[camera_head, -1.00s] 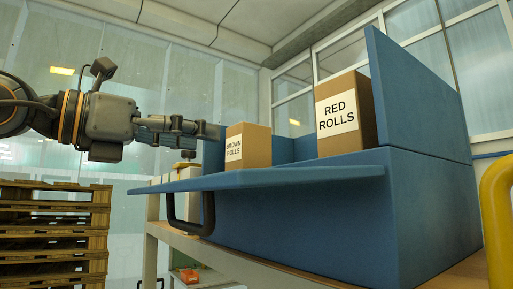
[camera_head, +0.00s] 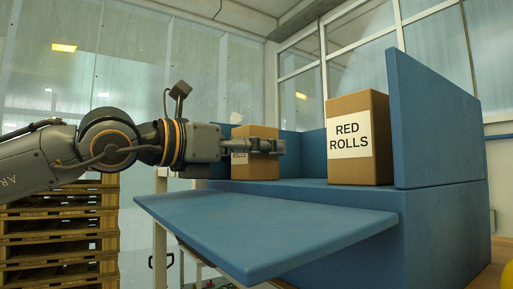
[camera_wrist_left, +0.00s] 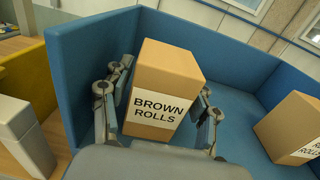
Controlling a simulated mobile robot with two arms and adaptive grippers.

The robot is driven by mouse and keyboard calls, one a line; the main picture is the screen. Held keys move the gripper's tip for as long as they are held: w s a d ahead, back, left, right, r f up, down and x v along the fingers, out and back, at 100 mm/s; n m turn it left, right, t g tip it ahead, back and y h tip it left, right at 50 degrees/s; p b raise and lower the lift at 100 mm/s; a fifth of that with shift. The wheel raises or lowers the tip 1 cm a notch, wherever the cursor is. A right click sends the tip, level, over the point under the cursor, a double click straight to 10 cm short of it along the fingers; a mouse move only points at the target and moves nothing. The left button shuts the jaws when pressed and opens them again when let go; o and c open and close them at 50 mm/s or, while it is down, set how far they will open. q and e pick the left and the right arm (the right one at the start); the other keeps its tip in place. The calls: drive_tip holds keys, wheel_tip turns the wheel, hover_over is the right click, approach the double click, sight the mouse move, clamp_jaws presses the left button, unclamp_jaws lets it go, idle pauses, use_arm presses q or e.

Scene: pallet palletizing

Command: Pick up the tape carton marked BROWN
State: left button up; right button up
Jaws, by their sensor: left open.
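The tape carton marked BROWN ROLLS (camera_head: 256,165) stands upright on the blue shelf, partly hidden behind my left gripper in the head view. In the left wrist view the BROWN ROLLS carton (camera_wrist_left: 165,88) stands between the two fingers, its label facing me. My left gripper (camera_head: 272,146) is open, with one finger on each side of the carton; I cannot tell whether either finger touches it. It also shows in the left wrist view (camera_wrist_left: 158,112). My right gripper is not in view.
A carton marked RED ROLLS (camera_head: 359,138) stands to the right on the blue bench (camera_head: 345,228). Tall blue side panels (camera_head: 433,120) bound the shelf, and a blue flap (camera_head: 265,228) juts out in front. Stacked wooden pallets (camera_head: 60,235) stand at the left.

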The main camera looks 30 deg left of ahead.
use_arm(q)
drive_tip(key=shift+s+a, duration=0.15)
drive_tip(key=shift+s, duration=0.1)
drive_tip(key=c, duration=1)
drive_tip(key=shift+w, duration=0.1)
drive_tip(key=shift+r, duration=0.1)
